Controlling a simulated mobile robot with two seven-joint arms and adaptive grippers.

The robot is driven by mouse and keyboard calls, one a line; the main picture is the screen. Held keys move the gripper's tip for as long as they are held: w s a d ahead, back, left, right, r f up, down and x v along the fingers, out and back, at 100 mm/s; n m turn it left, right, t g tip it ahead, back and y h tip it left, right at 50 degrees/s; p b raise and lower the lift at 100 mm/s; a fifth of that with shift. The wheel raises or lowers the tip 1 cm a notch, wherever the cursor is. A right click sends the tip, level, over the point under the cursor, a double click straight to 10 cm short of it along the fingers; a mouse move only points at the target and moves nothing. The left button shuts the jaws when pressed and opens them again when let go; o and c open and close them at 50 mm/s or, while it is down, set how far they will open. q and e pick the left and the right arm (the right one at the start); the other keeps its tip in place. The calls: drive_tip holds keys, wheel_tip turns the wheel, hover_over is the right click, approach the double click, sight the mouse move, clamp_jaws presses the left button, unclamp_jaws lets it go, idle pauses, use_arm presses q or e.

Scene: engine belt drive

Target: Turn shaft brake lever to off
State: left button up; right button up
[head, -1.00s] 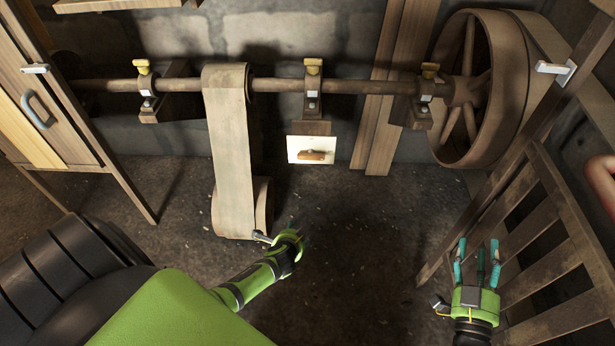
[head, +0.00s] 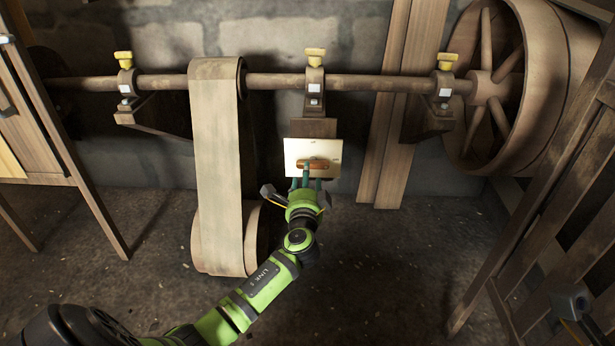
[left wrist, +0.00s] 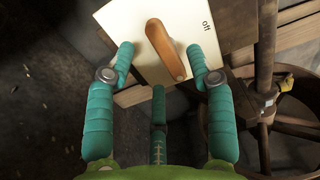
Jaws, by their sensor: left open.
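The brake lever (head: 313,165) is an orange-brown handle on a white plate (head: 296,148) below the middle shaft bearing. It lies about level in the head view. In the left wrist view the lever (left wrist: 166,50) slants across the plate (left wrist: 120,20), and the word "off" is on the plate to its right. My left gripper (head: 306,180) is open at the plate, just below the lever. In the left wrist view its teal fingers (left wrist: 160,62) are spread on both sides of the lever, with a third finger below. Contact cannot be told. My right gripper's fingers are not in view.
The horizontal shaft (head: 277,81) runs above the plate. A wide belt (head: 217,165) hangs to the left of my left gripper, and a large wooden wheel (head: 500,85) is at the right. Wooden planks (head: 389,175) lean right of the plate.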

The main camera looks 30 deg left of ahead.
sight(313, 163)
use_arm(q)
drive_tip(key=b+x, duration=0.2)
drive_tip(key=x, duration=0.3)
drive_tip(key=shift+w+f, duration=0.1)
drive_tip(key=shift+w, duration=0.05)
clamp_jaws()
